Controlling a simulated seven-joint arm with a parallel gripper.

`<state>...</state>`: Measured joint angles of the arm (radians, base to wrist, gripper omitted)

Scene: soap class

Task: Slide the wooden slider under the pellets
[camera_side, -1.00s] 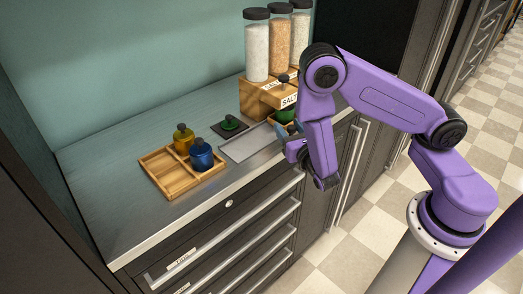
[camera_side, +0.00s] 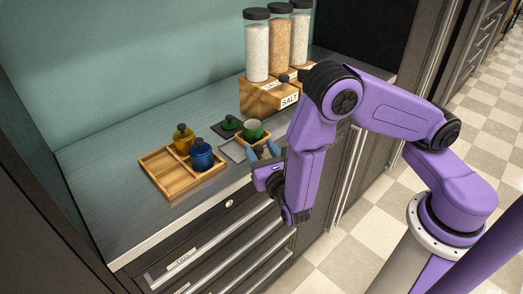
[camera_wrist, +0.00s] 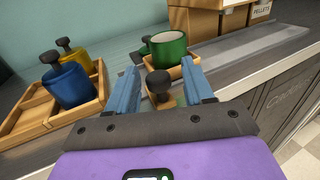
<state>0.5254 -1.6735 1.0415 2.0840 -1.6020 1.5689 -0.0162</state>
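The wooden slider (camera_wrist: 165,100) carries a green cup (camera_wrist: 167,48) and has a dark knob (camera_wrist: 158,82) at its near end. In the side view the cup (camera_side: 253,131) stands on the slider, on the grey strip near the counter edge. My gripper (camera_wrist: 160,68) has its blue fingers apart, one on each side of the knob, with gaps visible. In the side view my gripper (camera_side: 266,151) is just in front of the slider. The wooden block labelled PELLETS (camera_wrist: 261,11) is at the top right of the wrist view, away from the slider.
A wooden tray (camera_side: 160,163) with a yellow jar (camera_side: 183,137) and a blue jar (camera_side: 201,157) stands left. A green lid (camera_side: 229,122) lies on a dark pad behind the slider. Tall filled jars (camera_side: 256,50) stand on wooden blocks at the back. The grey strip (camera_wrist: 250,43) toward the blocks looks clear.

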